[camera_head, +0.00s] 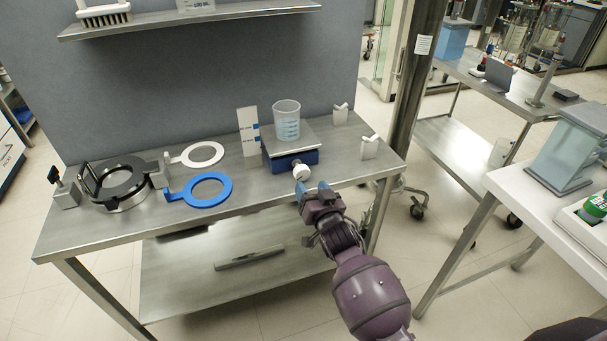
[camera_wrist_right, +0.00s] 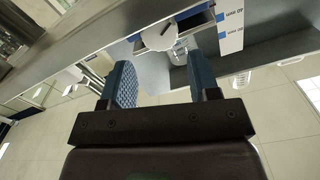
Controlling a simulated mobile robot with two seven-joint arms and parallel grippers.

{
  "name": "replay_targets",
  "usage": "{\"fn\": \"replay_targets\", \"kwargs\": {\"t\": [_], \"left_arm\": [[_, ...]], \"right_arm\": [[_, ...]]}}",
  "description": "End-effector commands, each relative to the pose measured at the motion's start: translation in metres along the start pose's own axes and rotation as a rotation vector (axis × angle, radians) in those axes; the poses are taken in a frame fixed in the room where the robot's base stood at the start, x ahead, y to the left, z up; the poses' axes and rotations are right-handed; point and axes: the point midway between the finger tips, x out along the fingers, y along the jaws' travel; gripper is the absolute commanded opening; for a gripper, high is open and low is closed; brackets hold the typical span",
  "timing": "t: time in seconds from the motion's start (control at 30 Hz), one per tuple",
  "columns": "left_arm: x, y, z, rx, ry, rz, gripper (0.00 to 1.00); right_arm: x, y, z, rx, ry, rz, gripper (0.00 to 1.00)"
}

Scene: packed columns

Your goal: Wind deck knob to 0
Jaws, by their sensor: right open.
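A lab jack (camera_head: 290,155) with a blue body and grey deck stands on the steel bench. Its round white knob (camera_head: 301,173) faces the bench's front edge; in the right wrist view the knob (camera_wrist_right: 158,38) shows a dark slot or mark. A clear beaker (camera_head: 286,125) of pale blue liquid stands upright on the deck. A white scale card (camera_head: 248,135) with blue marks stands left of the jack and shows in the wrist view (camera_wrist_right: 231,28); I cannot read the deck's level. My right gripper (camera_head: 312,189) is open, just in front of the knob, with nothing between its blue fingertips (camera_wrist_right: 162,82). My left gripper is out of view.
A blue ring (camera_head: 208,203), a white ring (camera_head: 181,161) and a black round fixture (camera_head: 124,195) lie on the bench's left. Two small white holders (camera_head: 369,148) stand right of the jack. A shelf (camera_head: 190,18) hangs above. The bench front between blue ring and jack is clear.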

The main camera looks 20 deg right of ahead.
Motion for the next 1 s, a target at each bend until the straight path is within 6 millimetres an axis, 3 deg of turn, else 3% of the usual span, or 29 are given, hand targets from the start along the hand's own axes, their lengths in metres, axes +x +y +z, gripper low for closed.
{"fn": "replay_targets", "kwargs": {"t": [0.2, 0.4, 0.87, 1.0], "left_arm": [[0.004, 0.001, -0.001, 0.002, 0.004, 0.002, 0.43], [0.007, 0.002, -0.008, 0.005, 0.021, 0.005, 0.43], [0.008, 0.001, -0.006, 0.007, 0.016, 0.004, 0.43], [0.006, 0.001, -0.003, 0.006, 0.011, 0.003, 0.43]], "right_arm": [[0.034, 0.0, 0.001, -0.001, 0.0, -0.001, 0.56], [0.055, 0.001, 0.001, -0.001, -0.001, 0.001, 0.56], [0.065, 0.0, 0.0, -0.001, -0.001, 0.001, 0.56], [0.065, 0.0, 0.0, -0.001, -0.001, 0.001, 0.37]]}}
